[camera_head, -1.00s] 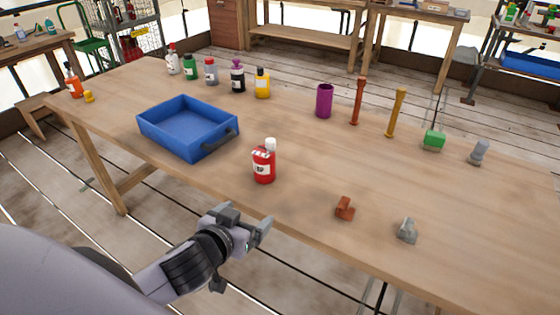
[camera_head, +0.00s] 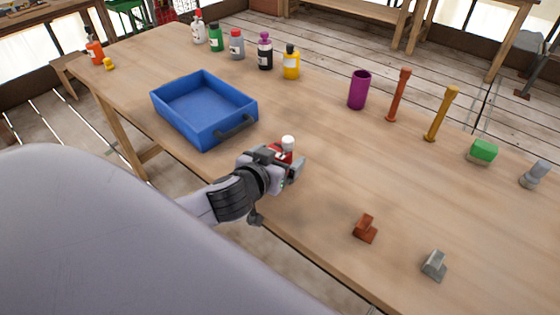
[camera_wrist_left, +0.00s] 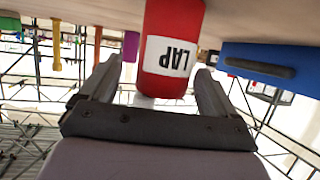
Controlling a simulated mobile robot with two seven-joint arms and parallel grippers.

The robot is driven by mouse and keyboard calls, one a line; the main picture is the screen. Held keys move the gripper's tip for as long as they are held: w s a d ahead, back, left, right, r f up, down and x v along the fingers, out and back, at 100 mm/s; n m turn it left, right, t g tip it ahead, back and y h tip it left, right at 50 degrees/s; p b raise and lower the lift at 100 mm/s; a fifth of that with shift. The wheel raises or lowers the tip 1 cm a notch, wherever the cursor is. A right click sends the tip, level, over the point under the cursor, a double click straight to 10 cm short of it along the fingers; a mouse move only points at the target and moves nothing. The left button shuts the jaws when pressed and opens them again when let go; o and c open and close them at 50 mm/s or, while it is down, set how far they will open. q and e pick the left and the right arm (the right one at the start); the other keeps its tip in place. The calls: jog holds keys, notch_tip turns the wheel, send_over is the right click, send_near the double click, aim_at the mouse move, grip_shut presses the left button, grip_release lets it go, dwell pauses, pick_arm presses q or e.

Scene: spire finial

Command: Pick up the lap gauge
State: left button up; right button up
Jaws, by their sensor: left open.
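A red bottle (camera_head: 287,152) with a white cap stands near the table's front edge, partly hidden behind my left gripper (camera_head: 284,166). In the left wrist view the same bottle (camera_wrist_left: 172,45) appears upside down, and its white label reads "LAP". My left gripper (camera_wrist_left: 157,85) is open, with one finger on each side of the bottle's outline; contact is not visible. No other thing carries a readable lap marking. A brown stepped block (camera_head: 365,229) and a grey stepped block (camera_head: 434,266) lie to the right on the table. My right gripper is not in view.
A blue tray (camera_head: 185,125) with a dark handle sits left of the bottle. Several bottles stand along the far edge. A purple cup (camera_head: 358,90), red post (camera_head: 398,96), yellow post (camera_head: 441,114), green-topped block (camera_head: 482,152) and grey piece (camera_head: 535,174) stand at the right.

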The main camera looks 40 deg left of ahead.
pick_arm(q)
jog(key=shift+x, duration=1.8)
jog(key=shift+a, duration=0.2)
jog(key=shift+r, duration=0.1)
jog(key=c, duration=1.2)
